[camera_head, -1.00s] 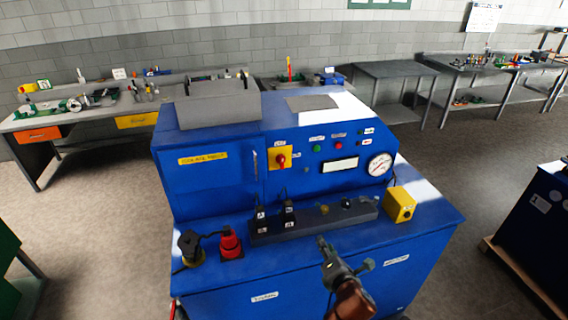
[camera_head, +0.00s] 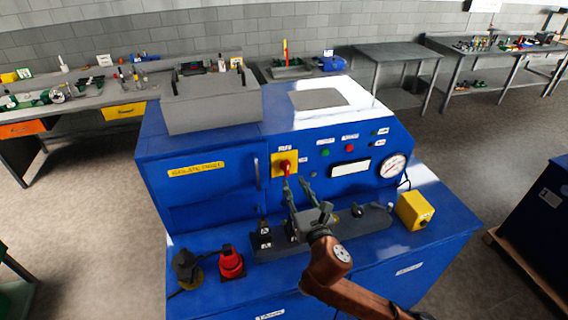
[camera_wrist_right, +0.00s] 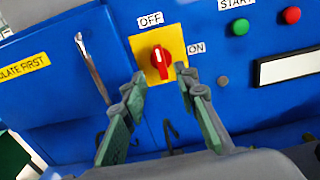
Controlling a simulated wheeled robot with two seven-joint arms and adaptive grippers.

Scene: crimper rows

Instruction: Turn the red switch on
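The red switch (camera_wrist_right: 160,62) is a rotary knob on a yellow plate (camera_wrist_right: 147,47) on the blue machine's front panel. In the right wrist view its long side stands nearly upright, with an OFF label (camera_wrist_right: 151,20) above and an ON label (camera_wrist_right: 196,48) at its right. The switch also shows in the head view (camera_head: 286,169). My right gripper (camera_wrist_right: 157,85) is open and empty, its two green-padded fingers spread below and in front of the switch. In the head view the right gripper (camera_head: 295,190) reaches up toward the panel. My left gripper is not in view.
A gauge (camera_head: 392,166) and small green and red buttons are on the panel. Workbenches line the wall.

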